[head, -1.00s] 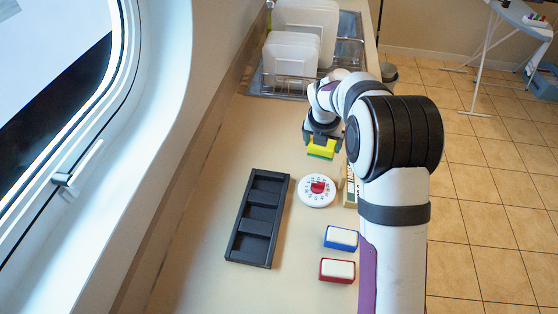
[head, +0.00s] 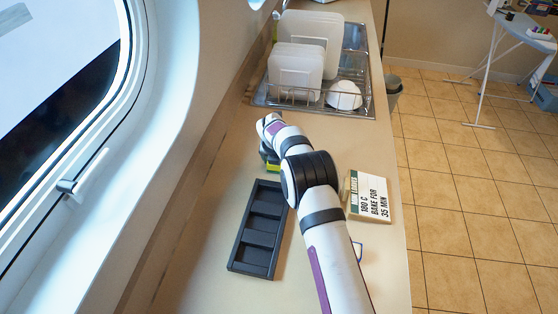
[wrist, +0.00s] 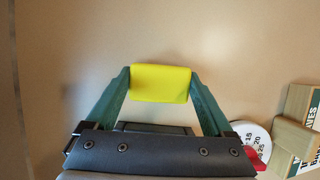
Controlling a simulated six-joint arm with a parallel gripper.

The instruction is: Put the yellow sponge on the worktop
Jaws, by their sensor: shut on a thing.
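The yellow sponge (wrist: 160,83) is held between the two fingers of my gripper (wrist: 160,90) in the wrist view. In the head view a yellow-green part of the sponge (head: 271,167) shows below my wrist; my arm hides the rest. My gripper is shut on it, over the beige worktop (head: 215,215), just beyond the far end of the black tray. I cannot tell whether the sponge touches the worktop.
The black compartment tray (head: 236,245) lies nearest the sponge. A recipe sign (head: 368,196) stands right of my arm. A white dial (wrist: 252,133) shows in the wrist view. A dish rack (head: 300,101) with plates and a white bowl (head: 344,95) is at the back. Worktop between rack and arm is clear.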

